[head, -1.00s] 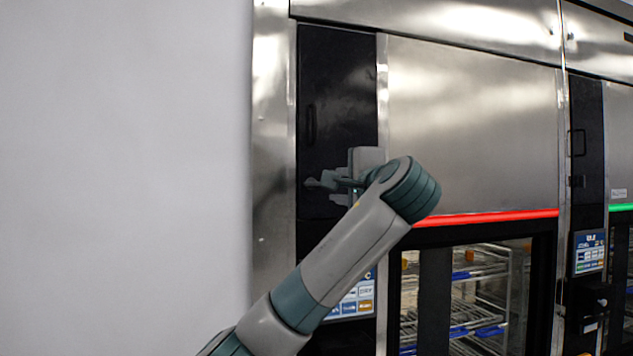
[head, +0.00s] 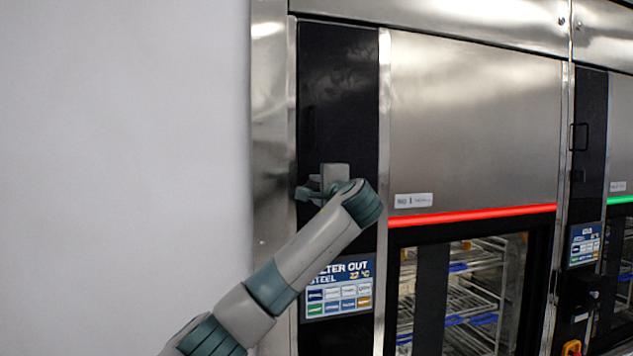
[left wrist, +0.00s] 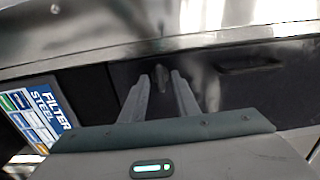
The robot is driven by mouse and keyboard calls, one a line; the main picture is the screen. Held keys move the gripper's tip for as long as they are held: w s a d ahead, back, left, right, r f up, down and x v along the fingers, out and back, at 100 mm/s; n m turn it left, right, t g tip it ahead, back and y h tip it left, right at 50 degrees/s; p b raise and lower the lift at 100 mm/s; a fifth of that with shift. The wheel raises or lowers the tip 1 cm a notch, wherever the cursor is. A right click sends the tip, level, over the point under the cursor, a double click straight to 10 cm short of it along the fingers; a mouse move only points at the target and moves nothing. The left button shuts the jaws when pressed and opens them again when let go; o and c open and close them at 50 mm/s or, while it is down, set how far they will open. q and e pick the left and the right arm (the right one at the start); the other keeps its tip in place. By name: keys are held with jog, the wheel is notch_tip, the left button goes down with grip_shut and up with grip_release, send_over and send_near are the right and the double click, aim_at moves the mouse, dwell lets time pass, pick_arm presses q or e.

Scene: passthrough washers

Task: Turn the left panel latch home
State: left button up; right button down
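The left black panel (head: 338,90) is a tall dark door on the left washer. My left gripper (head: 308,188) is in front of its lower part, near its left edge. In the left wrist view the two grey fingers (left wrist: 163,80) are spread apart, pointing at the dark panel (left wrist: 210,88). A small grey piece, apparently the latch (left wrist: 162,74), shows in the gap between the fingertips. I cannot tell whether the fingers touch it, or which way it is turned. In the head view the gripper hides that spot. My right gripper is not in view.
A dark handle (left wrist: 250,65) stands out from the panel beside the fingers. Below the panel is a blue and white control display (head: 340,288). To the right are a steel panel (head: 475,130), a red light strip (head: 470,216) and a glass door with racks. A blank wall (head: 120,150) is at left.

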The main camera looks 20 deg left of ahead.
pick_arm(q)
jog(key=shift+w+a, duration=0.1)
jog(key=shift+w, duration=0.05)
grip_shut()
jog(key=shift+f, duration=0.1)
